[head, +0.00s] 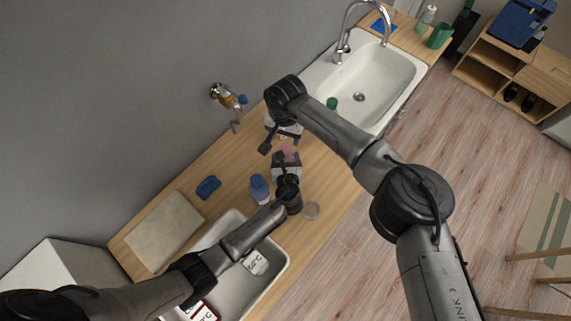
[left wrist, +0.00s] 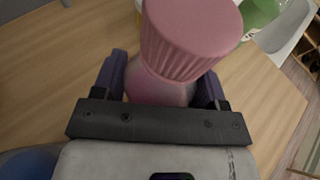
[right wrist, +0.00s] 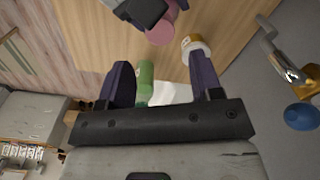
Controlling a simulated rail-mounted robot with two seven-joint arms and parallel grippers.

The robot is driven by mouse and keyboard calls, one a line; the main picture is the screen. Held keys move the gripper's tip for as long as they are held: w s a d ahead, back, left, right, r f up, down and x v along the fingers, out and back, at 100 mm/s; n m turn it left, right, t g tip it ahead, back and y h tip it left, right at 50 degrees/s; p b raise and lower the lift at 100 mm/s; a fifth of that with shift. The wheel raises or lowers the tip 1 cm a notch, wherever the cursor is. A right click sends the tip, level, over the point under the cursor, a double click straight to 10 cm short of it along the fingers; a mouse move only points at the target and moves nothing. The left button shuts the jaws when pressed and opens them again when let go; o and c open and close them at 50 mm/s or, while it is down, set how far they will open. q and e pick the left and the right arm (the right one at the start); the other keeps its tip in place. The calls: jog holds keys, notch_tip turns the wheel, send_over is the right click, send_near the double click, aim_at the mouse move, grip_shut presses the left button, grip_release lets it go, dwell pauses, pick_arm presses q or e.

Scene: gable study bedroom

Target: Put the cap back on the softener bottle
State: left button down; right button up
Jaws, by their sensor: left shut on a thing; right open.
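My left gripper (head: 286,159) is shut on a pink ribbed piece (left wrist: 190,35), which looks like the cap; its smooth, paler part sits between the fingers. The pink piece also shows in the head view (head: 287,149) and at the top of the right wrist view (right wrist: 163,28). My right gripper (head: 281,138) is open, with nothing between its fingers, just beyond the left one. A small white container with a yellow-brown band (right wrist: 196,44) stands near its right finger. A green-topped thing with a white part (right wrist: 146,75) shows between its fingers. I cannot tell which is the softener bottle.
A blue-topped bottle (head: 260,187), a blue sponge (head: 208,187) and a board (head: 163,231) are on the wooden counter. A basin (head: 285,262) is at the near end, a sink (head: 390,83) at the far end.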

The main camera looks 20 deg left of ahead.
aim_at(286, 148)
jog(key=shift+f, duration=3.95)
jog(key=shift+c, duration=0.4)
jog(key=c, duration=0.8)
jog(key=o, duration=1)
jog(key=shift+r, duration=0.15)
jog(key=shift+r, duration=2.15)
jog(key=o, duration=0.5)
